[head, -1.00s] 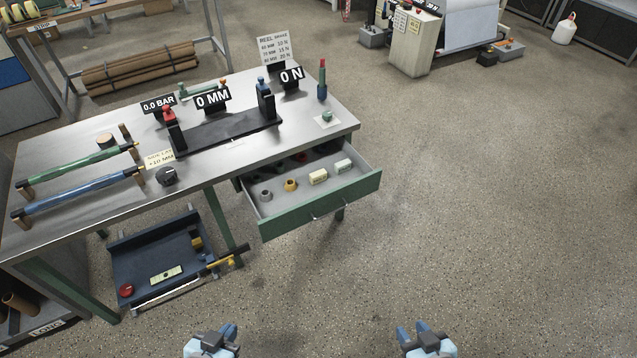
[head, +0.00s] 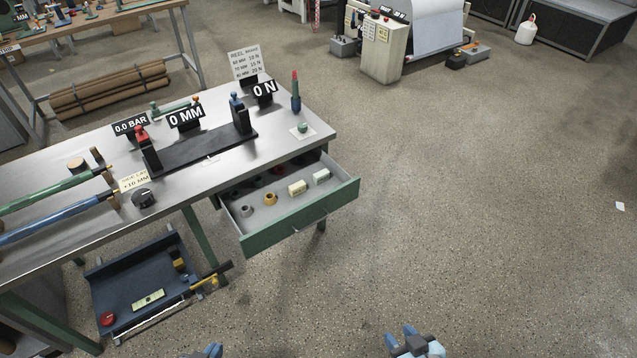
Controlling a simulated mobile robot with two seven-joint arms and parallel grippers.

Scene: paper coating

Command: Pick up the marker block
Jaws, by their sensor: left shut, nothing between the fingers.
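No block carries a readable marker label, so I cannot tell for sure which is the marker block. A small green block (head: 303,128) sits on a pale square at the table's right corner. Behind it stands a blue upright piece with a red tip (head: 295,92). The open drawer holds a cream block (head: 297,188) and a pale green block (head: 321,176). My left gripper (head: 212,350) is shut and empty at the bottom edge, mostly cut off. My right gripper (head: 414,343) is at the bottom edge, its fingertips unclear. Both are well apart from the table.
The metal table (head: 60,160) bears a dark fixture (head: 205,150), sign displays, a knob (head: 144,198) and two long rollers. The green-fronted drawer (head: 300,222) juts out toward me. A blue tray (head: 145,285) is low at left.

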